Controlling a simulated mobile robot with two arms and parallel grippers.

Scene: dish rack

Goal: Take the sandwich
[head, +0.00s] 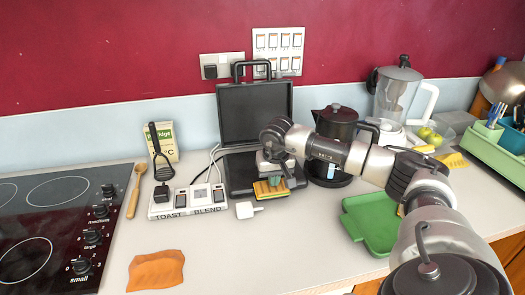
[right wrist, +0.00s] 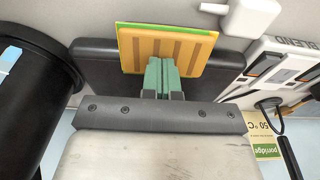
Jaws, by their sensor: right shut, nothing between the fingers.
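The sandwich (head: 264,192) has toasted, striped tan bread with a green layer at its edge. It is on the lower plate of the open black sandwich toaster (head: 238,172). In the right wrist view the sandwich (right wrist: 190,52) is straight ahead of the fingers. My right gripper (head: 273,181) is over the toaster. Its green fingertips (right wrist: 161,66) are shut together, with nothing between them, and overlap the sandwich in view. I cannot tell whether they touch it. My arm hides part of the toaster in the head view. My left gripper is not in view.
A black kettle (head: 337,122) and a blender (head: 397,95) stand right of the toaster. A socket strip (head: 187,201) and a white plug (head: 246,210) lie on its left and front. A green tray (head: 372,222) is at right. The front middle counter is clear beside an orange cloth (head: 156,270).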

